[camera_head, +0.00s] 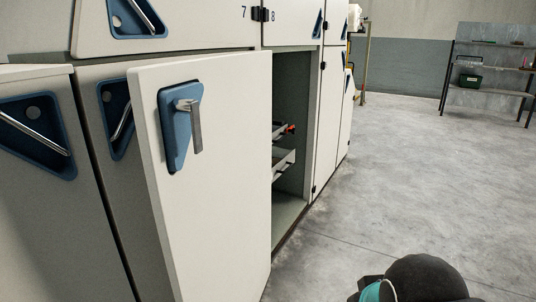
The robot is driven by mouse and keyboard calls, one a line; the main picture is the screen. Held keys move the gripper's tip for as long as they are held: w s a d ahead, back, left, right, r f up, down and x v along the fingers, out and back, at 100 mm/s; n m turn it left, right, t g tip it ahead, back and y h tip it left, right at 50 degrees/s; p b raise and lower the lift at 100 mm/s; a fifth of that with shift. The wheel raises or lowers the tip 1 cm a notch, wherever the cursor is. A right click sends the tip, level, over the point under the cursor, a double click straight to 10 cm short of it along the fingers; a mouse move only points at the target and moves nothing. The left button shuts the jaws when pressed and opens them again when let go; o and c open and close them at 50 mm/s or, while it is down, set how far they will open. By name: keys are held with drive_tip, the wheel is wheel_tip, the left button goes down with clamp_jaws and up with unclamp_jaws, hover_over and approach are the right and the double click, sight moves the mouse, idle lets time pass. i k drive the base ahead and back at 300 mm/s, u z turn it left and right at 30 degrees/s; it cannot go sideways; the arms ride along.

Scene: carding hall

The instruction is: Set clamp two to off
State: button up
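A cream cabinet door (225,190) stands open towards me, with a blue plate (173,135) and a grey lever handle (195,128) on it. Behind it is a green-grey open compartment (292,75). Inside, partly hidden by the door, are pale bracket-like parts (284,163) and a small red piece (290,128). I cannot tell which part, if any, is clamp two, or how it is set. A dark rounded part of my arm with a teal band shows at the bottom edge. My gripper is not in view.
Closed cream panels with blue recessed handles (36,132) are on the left. The numbers 7 and 8 are on the upper panels. The concrete floor (420,180) to the right is clear.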

sight(290, 128)
drive_tip(key=z, duration=0.05)
drive_tip(key=i, duration=0.45)
drive_tip(key=z, duration=1.05)
drive_tip(key=i, duration=1.7)
drive_tip(key=u, duration=0.8)
drive_tip(key=i, duration=0.55)
drive_tip(key=u, duration=0.55)
